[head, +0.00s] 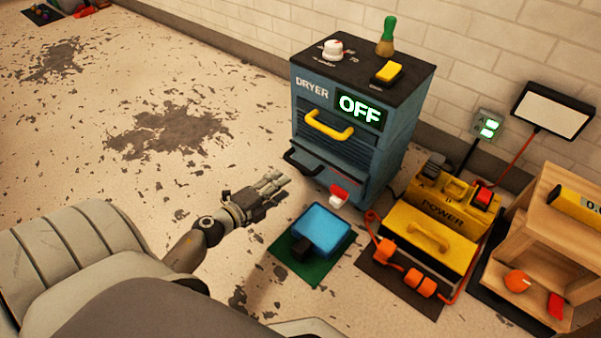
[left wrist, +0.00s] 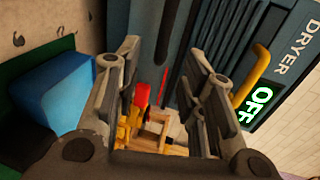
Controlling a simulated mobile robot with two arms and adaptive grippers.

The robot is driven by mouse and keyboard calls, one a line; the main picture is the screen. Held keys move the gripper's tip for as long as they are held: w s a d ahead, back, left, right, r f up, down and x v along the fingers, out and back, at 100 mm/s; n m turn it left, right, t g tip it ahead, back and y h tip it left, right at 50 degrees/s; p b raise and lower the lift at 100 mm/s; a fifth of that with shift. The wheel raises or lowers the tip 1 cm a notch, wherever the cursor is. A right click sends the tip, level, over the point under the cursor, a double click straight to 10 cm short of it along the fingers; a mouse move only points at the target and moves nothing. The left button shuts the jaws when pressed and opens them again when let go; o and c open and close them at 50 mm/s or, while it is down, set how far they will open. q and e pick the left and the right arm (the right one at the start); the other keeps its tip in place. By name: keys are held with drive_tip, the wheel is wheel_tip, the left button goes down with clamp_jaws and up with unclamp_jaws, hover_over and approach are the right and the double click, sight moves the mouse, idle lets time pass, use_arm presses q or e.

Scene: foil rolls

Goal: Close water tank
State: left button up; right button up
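The blue dryer cabinet (head: 352,125) stands against the wall with a green OFF display (head: 359,109). Its yellow handle (head: 329,126) is on the upper front. Below it, a black handle (head: 301,164) is on a lower front part that appears to stick out; I cannot tell how far, nor surely whether this is the water tank. My left gripper (head: 275,184) is left of this lower part, apart from it. In the left wrist view the left gripper (left wrist: 165,82) is open and empty, with the dryer front (left wrist: 185,35) beyond its fingers. My right gripper is not in view.
A red-and-white item (head: 339,195) is by the cabinet's base. A yellow power unit (head: 432,238) and wooden shelf (head: 540,250) stand right. Floor left of the cabinet is clear.

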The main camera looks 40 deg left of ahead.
sight(301, 165)
use_arm(q)
drive_tip(key=b+x, duration=0.1)
drive_tip(key=x, duration=0.6)
drive_tip(key=a+b+x, duration=0.1)
drive_tip(key=x, duration=0.2)
drive_tip(key=shift+w+d+b, duration=0.1)
drive_tip(key=shift+w+b, duration=0.2)
drive_tip(key=shift+w, duration=0.2)
drive_tip(key=shift+r, duration=0.1)
clamp_jaws()
